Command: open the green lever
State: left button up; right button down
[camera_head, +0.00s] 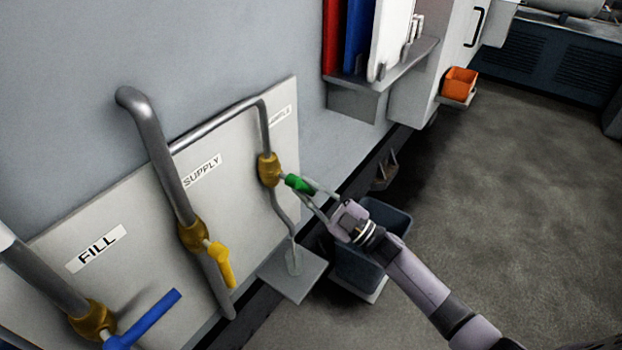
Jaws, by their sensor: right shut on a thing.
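The green lever (297,183) sticks out from a brass valve (268,169) on a thin grey pipe at the right end of the wall panel. It points right and slightly down, away from the valve. My right gripper (311,191) comes in from the lower right and is shut on the green lever, with its fingers on either side of the outer end. The lever's tip is partly hidden between the fingers. My left gripper is not in view.
A yellow lever (221,264) and a blue lever (145,318) sit on thicker pipes to the left. Below the green lever are a small grey plate (292,282) and a dark bin (393,218). An orange box (459,81) stands farther back. Open floor lies right.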

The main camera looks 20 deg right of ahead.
jog(key=shift+s+a+f+m+t+h+p, duration=0.25)
jog(key=shift+s+a+m+t+h+p, duration=0.4)
jog(key=shift+m, duration=1.3)
jog(key=shift+s+a+f+m+t+h+p, duration=0.25)
jog(key=shift+a+m+t+h+p, duration=0.35)
jog(key=shift+m+h, duration=0.95)
jog(key=shift+s+a+f+m+t+h+p, duration=0.2)
jog(key=shift+s+a+m+t+h+p, duration=0.45)
jog(key=shift+m, duration=1.65)
jog(key=shift+w+d, duration=0.15)
jog(key=c, duration=1.6)
grip_release()
jog(key=shift+o, duration=0.2)
jog(key=v, duration=1.2)
jog(key=shift+r, duration=0.1)
